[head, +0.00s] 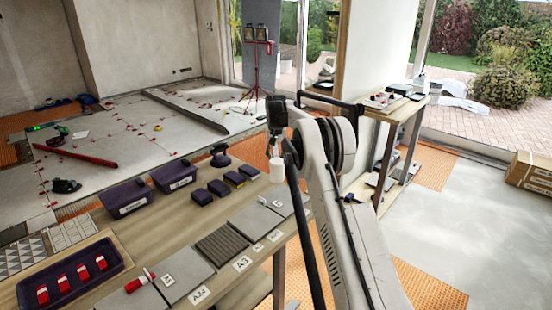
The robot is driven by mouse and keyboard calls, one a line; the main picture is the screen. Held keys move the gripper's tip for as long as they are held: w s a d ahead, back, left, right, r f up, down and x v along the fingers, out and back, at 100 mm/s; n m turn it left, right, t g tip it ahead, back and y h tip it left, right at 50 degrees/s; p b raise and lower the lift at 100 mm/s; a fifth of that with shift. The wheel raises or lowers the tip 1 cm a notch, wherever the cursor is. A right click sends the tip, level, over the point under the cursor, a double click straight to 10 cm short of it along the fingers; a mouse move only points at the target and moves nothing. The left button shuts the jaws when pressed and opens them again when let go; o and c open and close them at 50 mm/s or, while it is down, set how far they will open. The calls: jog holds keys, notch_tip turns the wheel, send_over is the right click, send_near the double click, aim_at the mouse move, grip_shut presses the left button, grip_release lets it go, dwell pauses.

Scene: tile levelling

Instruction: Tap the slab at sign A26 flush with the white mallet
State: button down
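My gripper (275,136) is at the end of my arm, right of centre, pointing down over the far right end of the workbench. A white cylinder, likely the mallet's head (277,170), is right below it. The fingers are small and dark here, so I cannot tell whether they are closed on its handle. Grey slabs (184,272) lie in a row along the bench's near edge, one of them ribbed (222,245). Small white signs stand by them; one reads like A24 (199,294). I cannot make out a sign A26, and my arm covers part of the right end.
The workbench (125,238) also carries two dark bins (176,175), several dark blocks (219,187), a dark suction-cup-like tool (220,157) and a tray (112,253) with red-and-white pieces. A tiled floor (120,150) lies behind. A shelf table (400,115) stands right of my arm.

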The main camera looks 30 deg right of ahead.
jog(key=shift+f, duration=0.7)
dwell(0.6)
notch_tip(320, 180, down, 6)
jog(key=b, duration=0.3)
jog(key=shift+r+p, duration=1.1)
jog(key=shift+r, duration=1.65)
